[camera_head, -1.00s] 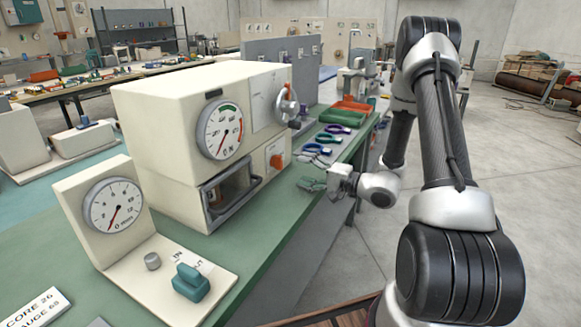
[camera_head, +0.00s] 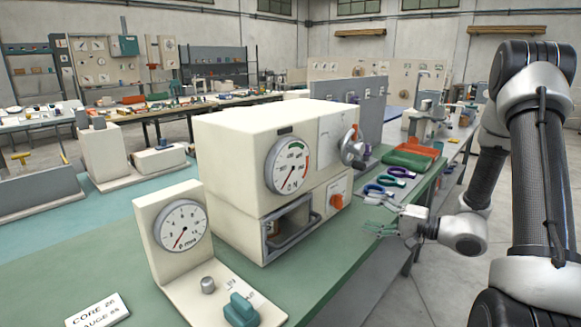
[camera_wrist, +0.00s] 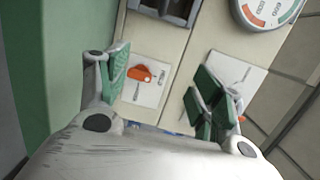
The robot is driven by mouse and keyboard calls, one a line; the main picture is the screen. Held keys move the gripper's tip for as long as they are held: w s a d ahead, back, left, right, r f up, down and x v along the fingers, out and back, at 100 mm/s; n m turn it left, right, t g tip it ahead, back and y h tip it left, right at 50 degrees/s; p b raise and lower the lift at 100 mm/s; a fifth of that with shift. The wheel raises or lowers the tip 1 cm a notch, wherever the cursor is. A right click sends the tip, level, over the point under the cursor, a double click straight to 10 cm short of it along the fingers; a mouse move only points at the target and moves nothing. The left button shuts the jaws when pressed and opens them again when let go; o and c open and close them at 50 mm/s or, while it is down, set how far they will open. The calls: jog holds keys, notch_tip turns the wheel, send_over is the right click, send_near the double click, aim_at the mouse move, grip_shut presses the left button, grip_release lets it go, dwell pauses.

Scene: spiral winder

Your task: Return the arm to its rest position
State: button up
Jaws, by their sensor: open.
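My gripper (camera_head: 385,228) is at the end of my arm, which reaches in from the right in the head view. It hangs in front of the right side of the cream winder machine (camera_head: 235,150), near the green bench edge. In the wrist view my gripper (camera_wrist: 165,88) has its two green-padded fingers spread apart with nothing between them. The machine's panel with an orange knob (camera_wrist: 143,73) shows behind the gap. The same orange knob (camera_head: 338,201) sits low on the machine in the head view. I cannot tell the exact gap to the machine.
A gauge stand (camera_head: 180,235) with a teal knob (camera_head: 241,309) stands at the front of the bench. Pliers (camera_head: 386,180), a green tray (camera_head: 408,160) and an orange tray (camera_head: 420,147) lie beyond my gripper. The machine's crank wheel (camera_head: 353,148) sticks out. Open floor lies at right.

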jog(key=s+a+r+n+g+h, duration=0.25)
jog(key=s+r+g, duration=0.2)
jog(key=s, duration=0.55)
jog(key=s+a+r+n+g+h, duration=0.15)
jog(key=s+r+n+g, duration=0.35)
jog(key=s, duration=0.5)
jog(key=s+d+r+t+h, duration=0.2)
jog(key=s+d+r+h, duration=0.1)
jog(key=d+h, duration=0.2)
jog(key=s+d+r+t+h, duration=0.2)
jog(key=s+d+r+h, duration=0.1)
jog(key=d, duration=0.5)
jog(key=shift+d+r+h, duration=0.25)
jog(key=shift+r+h, duration=0.25)
jog(key=shift+h, duration=0.6)
